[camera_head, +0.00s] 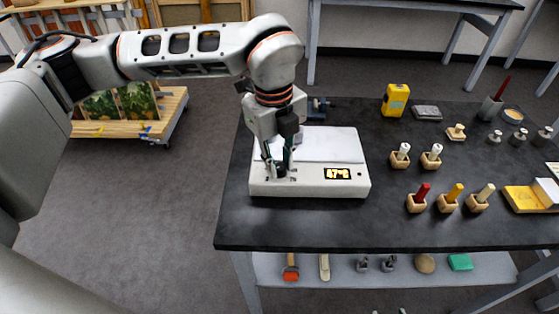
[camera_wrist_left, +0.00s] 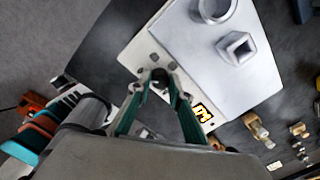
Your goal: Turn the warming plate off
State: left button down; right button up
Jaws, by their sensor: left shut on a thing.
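The warming plate (camera_head: 308,188) is a white box with a pale top, at the left end of the black table. Its lit display (camera_head: 337,173) seems to read 47 degrees. My left gripper (camera_head: 280,174) points down at the front left of the plate. In the left wrist view its fingers (camera_wrist_left: 161,79) are shut on a dark round knob (camera_wrist_left: 160,83) on the plate's front strip. The display (camera_wrist_left: 203,113) and small grey buttons (camera_wrist_left: 153,57) show beside it. The knob's setting is hidden by the fingers. My right gripper is not in view.
Right of the plate stand wooden holders with coloured sticks (camera_head: 417,201), a yellow device (camera_head: 395,99) and small weights (camera_head: 494,137). The front table strip is clear.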

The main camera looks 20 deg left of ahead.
pick_arm(q)
jog(key=c, duration=1.8)
grip_release()
jog(key=shift+r, duration=0.15)
jog(key=r, duration=1.1)
jog(key=shift+s+a+r, duration=0.25)
jog(key=shift+s+r, duration=0.05)
jog(key=shift+r, duration=0.05)
